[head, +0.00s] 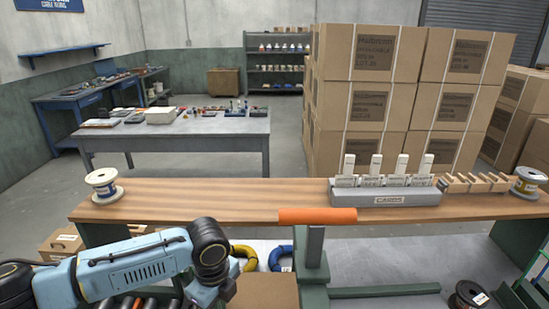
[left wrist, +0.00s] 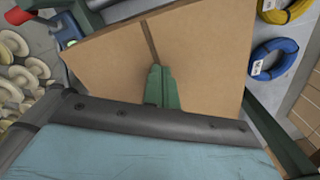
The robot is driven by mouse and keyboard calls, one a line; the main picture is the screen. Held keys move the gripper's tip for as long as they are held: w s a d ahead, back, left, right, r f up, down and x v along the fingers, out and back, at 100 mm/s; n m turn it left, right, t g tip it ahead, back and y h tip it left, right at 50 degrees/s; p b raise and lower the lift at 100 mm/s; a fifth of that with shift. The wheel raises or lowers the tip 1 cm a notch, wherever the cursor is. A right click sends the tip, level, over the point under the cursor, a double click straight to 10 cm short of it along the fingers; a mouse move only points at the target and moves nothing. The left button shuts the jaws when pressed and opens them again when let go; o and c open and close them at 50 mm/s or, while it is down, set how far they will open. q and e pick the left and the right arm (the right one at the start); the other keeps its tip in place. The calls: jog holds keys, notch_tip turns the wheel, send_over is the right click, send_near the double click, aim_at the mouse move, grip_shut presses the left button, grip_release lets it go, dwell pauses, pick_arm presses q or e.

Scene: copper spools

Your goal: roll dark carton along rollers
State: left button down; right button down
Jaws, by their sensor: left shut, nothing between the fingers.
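A brown carton (head: 268,291) with a darker tape seam is at the bottom middle of the head view, partly cut off. The carton also fills the middle of the left wrist view (left wrist: 205,55). Dark rollers (head: 150,303) show at the bottom left of the head view, mostly hidden by my left arm. My left gripper's green fingers (left wrist: 160,88) are closed together with nothing between them, over the carton near its seam. I cannot tell whether they touch it. In the head view the fingertips are hidden. My right gripper is not in view.
A wooden bench (head: 240,200) crosses the view, carrying a spool (head: 103,186) and a grey card holder (head: 385,196). Yellow (head: 245,257) and blue (head: 281,258) coils lie beyond the carton. Pale spools (left wrist: 25,80) lie at left in the wrist view.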

pick_arm(q)
jog(key=a+p, duration=0.5)
jog(key=a, duration=1.8)
jog(key=shift+s+a+f, duration=0.2)
jog(key=shift+s+f, duration=0.15)
jog(key=shift+f, duration=0.05)
dwell(0.8)
dwell(0.4)
notch_tip(320, 180, up, 8)
jog(key=shift+w+r, duration=0.2)
jog(key=shift+w, duration=0.1)
dwell(0.4)
